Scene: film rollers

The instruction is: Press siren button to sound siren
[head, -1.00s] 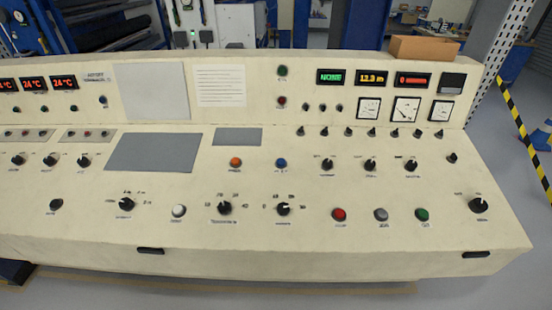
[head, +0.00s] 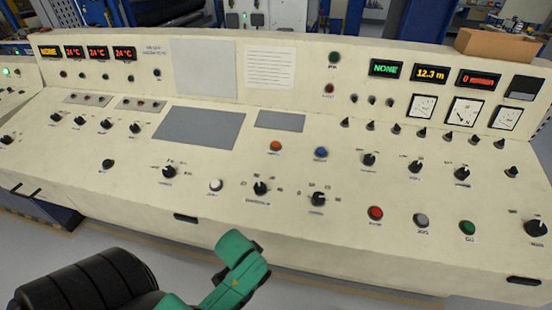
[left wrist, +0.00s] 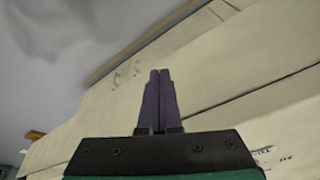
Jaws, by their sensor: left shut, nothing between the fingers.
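A cream control console (head: 300,235) carries several push buttons: a white button (head: 216,185), an orange button (head: 275,146), a blue button (head: 320,153), a red button (head: 375,213), a grey button (head: 421,220) and a green button (head: 467,228). Their labels are too small to read, so I cannot tell which is the siren button. My green left arm reaches up in front of the console's front edge, below the white button; its fingers do not show there. In the left wrist view my left gripper (left wrist: 160,75) is shut and empty, with the console's cream surface behind it. My right gripper is out of view.
Black rotary knobs (head: 260,188) and (head: 317,198) sit right of the white button. Displays and gauges (head: 465,110) line the upright back panel. A cardboard box (head: 500,44) stands behind it. Floor shows before the console.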

